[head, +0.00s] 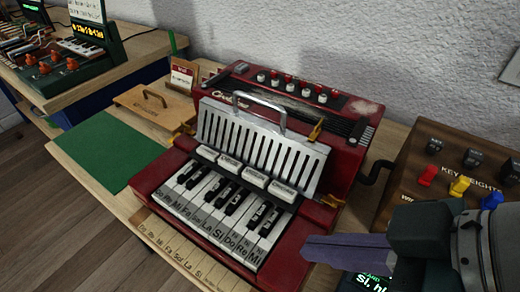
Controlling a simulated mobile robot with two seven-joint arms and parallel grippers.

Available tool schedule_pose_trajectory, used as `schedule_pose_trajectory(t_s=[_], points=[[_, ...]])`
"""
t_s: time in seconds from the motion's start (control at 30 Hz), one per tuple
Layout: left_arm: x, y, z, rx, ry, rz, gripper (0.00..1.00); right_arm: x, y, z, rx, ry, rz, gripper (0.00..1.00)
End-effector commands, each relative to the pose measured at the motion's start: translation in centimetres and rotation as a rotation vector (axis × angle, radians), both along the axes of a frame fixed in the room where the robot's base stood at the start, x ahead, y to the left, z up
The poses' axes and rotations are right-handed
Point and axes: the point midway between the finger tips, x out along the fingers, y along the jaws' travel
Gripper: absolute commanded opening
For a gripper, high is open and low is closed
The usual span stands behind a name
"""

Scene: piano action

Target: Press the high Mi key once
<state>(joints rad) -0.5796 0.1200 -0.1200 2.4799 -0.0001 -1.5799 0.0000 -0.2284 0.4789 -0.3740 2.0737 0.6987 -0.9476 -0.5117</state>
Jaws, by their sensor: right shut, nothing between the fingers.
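A red piano-action box (290,238) stands on the wooden bench, with a short keyboard of white and black keys at its front. The white keys carry note names. The high Mi key (253,256) is the last white key at the right end, its label near its front edge. It looks level with the keys beside it. My right gripper (310,248) comes in from the lower right with purple fingers shut and empty. Its tip shows just right of the high Mi key, over the red casing, apart from the key in the picture. My left gripper is not in view.
A raised grey panel with a metal handle (250,103) stands behind the keys. A wooden box with coloured switches (448,172) is at the right, near my right arm. A green mat (105,150) lies at the left. A printed note strip (175,243) runs along the front.

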Motion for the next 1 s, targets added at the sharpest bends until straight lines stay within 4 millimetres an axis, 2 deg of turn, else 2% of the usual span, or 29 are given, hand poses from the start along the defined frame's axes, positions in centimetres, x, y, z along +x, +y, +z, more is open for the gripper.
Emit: schedule_pose_trajectory(t_s=[0.37,0.47,0.83,1.0], points=[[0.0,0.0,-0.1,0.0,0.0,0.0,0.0,0.4,0.5,-0.5,0.001,0.0,-0.004,0.0],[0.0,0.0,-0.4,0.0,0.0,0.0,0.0,1.0,1.3,-1.6,0.005,0.001,-0.004,0.0],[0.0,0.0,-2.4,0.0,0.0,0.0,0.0,4.2,5.8,-7.2,0.002,0.001,-0.002,0.0],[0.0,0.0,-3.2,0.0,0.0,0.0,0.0,4.1,5.7,-9.8,-0.001,0.003,-0.002,0.0]])
